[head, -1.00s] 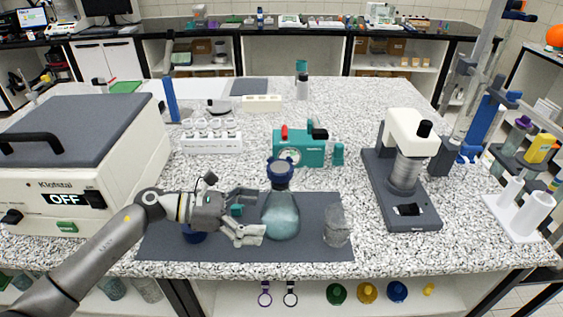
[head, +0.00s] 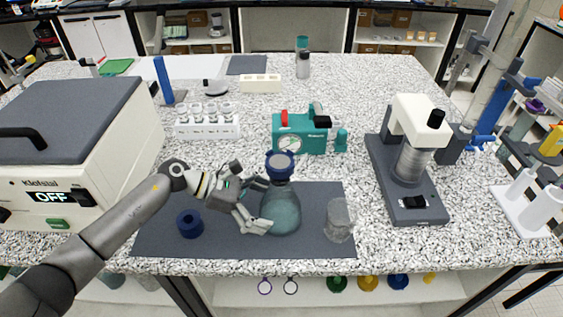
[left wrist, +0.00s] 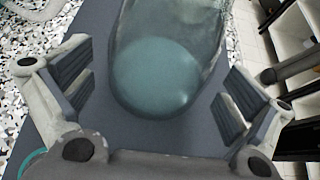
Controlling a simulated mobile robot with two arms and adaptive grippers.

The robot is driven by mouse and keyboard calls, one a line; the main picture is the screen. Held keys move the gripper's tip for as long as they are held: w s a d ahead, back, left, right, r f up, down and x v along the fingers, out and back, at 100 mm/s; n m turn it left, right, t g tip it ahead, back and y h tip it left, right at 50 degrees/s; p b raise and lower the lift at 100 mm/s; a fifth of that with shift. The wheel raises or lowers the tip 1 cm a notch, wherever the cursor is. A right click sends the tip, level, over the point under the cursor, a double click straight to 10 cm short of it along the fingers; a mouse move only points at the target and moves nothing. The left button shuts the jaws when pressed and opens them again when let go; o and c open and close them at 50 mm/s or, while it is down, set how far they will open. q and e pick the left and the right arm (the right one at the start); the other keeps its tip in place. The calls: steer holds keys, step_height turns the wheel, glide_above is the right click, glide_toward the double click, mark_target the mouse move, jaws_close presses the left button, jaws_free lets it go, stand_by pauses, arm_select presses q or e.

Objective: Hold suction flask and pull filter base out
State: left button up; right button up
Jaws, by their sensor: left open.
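The suction flask (head: 281,212) is a clear conical flask with teal liquid, upright on a dark grey mat (head: 180,250). The dark blue filter base (head: 280,164) sits in its neck. My left gripper (head: 265,204) is open at the flask's left side, its fingers pointing at the flask body. In the left wrist view the flask (left wrist: 160,75) lies between the two open fingers (left wrist: 160,98), with gaps on both sides. My right gripper is not in view.
A clear beaker (head: 339,220) stands right of the flask. A dark blue ring (head: 189,223) lies on the mat's left. A teal pump (head: 300,133) is behind the flask, and a white-and-grey instrument (head: 408,160) stands to the right.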

arm_select(q)
steer(key=shift+b+x, duration=0.65)
steer(key=shift+x, duration=0.8)
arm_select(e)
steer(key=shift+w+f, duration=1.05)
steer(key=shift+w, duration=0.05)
arm_select(q)
steer(key=shift+f, duration=0.1)
steer(key=shift+c, duration=0.3)
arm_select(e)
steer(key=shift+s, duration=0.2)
